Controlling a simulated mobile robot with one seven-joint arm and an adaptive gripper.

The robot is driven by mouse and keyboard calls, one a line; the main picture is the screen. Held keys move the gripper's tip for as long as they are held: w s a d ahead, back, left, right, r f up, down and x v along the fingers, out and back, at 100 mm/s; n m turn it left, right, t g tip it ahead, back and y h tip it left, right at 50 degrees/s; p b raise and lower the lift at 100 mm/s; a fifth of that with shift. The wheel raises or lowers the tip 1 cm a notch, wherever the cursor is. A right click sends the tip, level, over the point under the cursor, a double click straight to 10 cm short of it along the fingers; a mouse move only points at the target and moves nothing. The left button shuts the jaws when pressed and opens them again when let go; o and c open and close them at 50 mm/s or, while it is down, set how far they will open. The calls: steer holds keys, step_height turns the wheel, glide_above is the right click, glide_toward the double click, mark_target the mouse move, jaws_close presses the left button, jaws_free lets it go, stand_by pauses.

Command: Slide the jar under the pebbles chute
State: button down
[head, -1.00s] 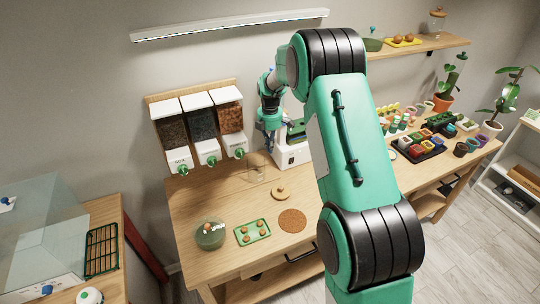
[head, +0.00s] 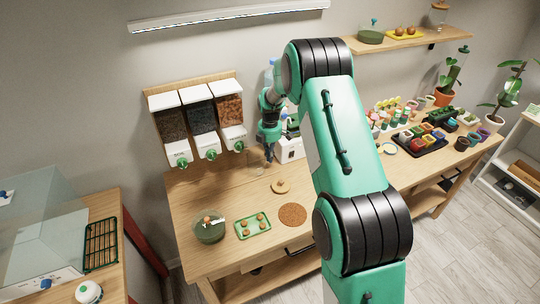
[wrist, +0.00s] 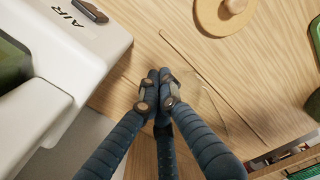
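The clear glass jar (head: 258,170) stands on the wooden table, below and slightly right of the dispensers; its outline is very faint. In the wrist view the glass shows only as a faint shape beside the fingers. The pebbles dispenser (head: 230,109), the rightmost of three on the wall board, holds orange-brown stones; its white chute has a green knob (head: 239,146). My gripper (head: 269,157) points down just right of the jar. In the wrist view its dark fingers (wrist: 160,80) are together with nothing visible between them. Whether they touch the glass cannot be told.
A white machine marked AIR (wrist: 50,70) stands close to my gripper. A round wooden lid (head: 280,186) lies in front of the jar. Table left of the jar is clear.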

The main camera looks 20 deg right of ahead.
mark_target(262, 158)
steer(key=shift+w+a+p, duration=0.15)
steer(key=shift+a+p, duration=0.15)
steer(key=shift+a, duration=1.7)
steer(key=shift+r, duration=0.1)
step_height(262, 158, up, 10)
steer(key=p, duration=0.4)
steer(key=shift+p, duration=0.4)
steer(key=shift+d, duration=0.1)
steer(key=s+d+r+y+b, duration=0.3)
steer(key=d+r+b, duration=0.1)
steer(key=d+r, duration=0.3)
steer(key=d, duration=0.2)
steer(key=shift+d+m, duration=0.4)
